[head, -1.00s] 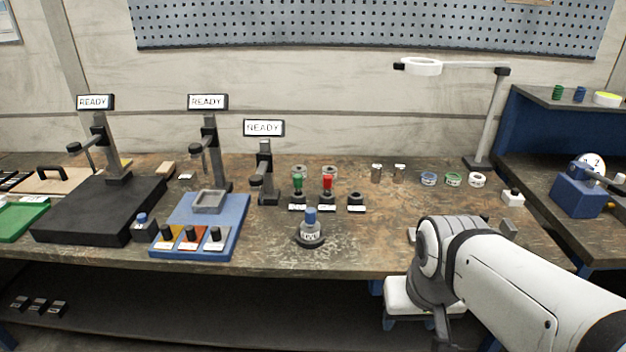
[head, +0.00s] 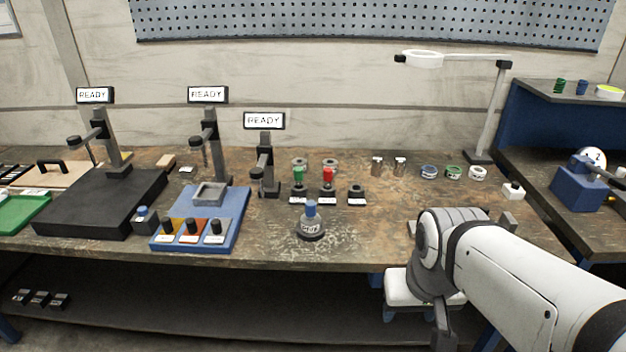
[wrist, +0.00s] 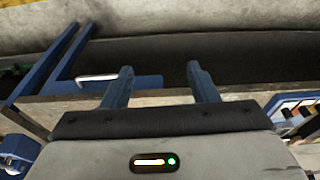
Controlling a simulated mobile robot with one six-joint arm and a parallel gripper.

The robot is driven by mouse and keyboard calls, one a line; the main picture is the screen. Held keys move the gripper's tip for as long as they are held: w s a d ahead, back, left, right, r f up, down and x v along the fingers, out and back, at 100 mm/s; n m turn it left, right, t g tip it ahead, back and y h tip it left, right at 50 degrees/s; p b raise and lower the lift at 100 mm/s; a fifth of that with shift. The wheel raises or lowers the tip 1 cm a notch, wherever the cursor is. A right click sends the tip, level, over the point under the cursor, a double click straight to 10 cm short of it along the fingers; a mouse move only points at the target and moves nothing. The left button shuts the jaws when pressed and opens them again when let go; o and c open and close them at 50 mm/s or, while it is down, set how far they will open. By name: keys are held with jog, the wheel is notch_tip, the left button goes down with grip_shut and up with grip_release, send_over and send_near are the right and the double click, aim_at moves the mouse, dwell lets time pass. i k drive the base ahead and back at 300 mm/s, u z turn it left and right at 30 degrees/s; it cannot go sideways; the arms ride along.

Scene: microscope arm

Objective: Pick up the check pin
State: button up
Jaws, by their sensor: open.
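I cannot tell by label which one is the check pin. My gripper (wrist: 160,84) is open and empty in the wrist view, with no pin between its fingers. In the head view my arm is at the right front, right of the pins, and its fingertips are not clearly seen.
An empty-looking holder (head: 356,196) stands right of the red-topped pin. A blue tray (head: 240,215) with several black knobs lies left of the blue-topped pin. Microscope-like stands with READY signs (head: 208,95) stand behind.

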aim_at(310, 205)
jog(key=u, duration=2.9)
jog(key=k, duration=1.1)
jog(key=z, duration=1.75)
jog(key=i, duration=1)
